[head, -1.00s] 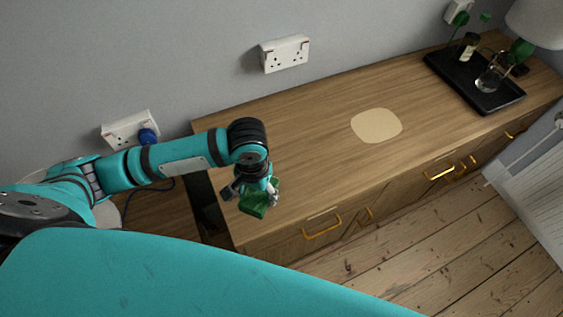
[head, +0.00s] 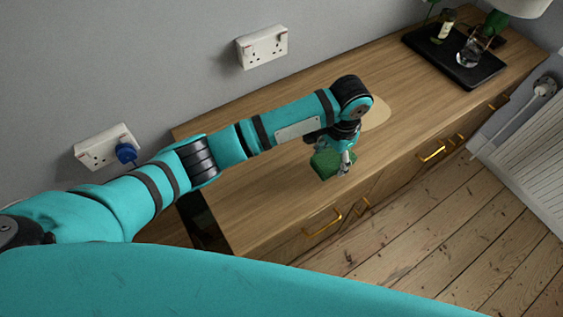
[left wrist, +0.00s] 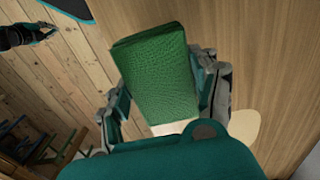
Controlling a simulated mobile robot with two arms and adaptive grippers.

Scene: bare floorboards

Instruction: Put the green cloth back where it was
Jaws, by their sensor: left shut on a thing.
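The green cloth (head: 326,164) is a folded block above the wooden sideboard. My left gripper (head: 334,160) is shut on it. In the left wrist view the cloth (left wrist: 158,72) sits between the two fingers. A pale rounded patch (head: 377,113) marks the sideboard top, beyond the gripper and partly hidden by my left wrist. The patch also shows in the left wrist view (left wrist: 246,127), beside the right-hand finger. What looks like my right gripper (left wrist: 38,36) is at the upper left of the left wrist view, over the floor; its jaws are too small to judge.
The sideboard top (head: 250,200) is otherwise bare around the cloth. A black tray (head: 462,65) with a bottle (head: 446,29) and a glass vessel (head: 469,54) stands at its far right end, near a lamp (head: 520,6). A white radiator (head: 530,150) is at the right.

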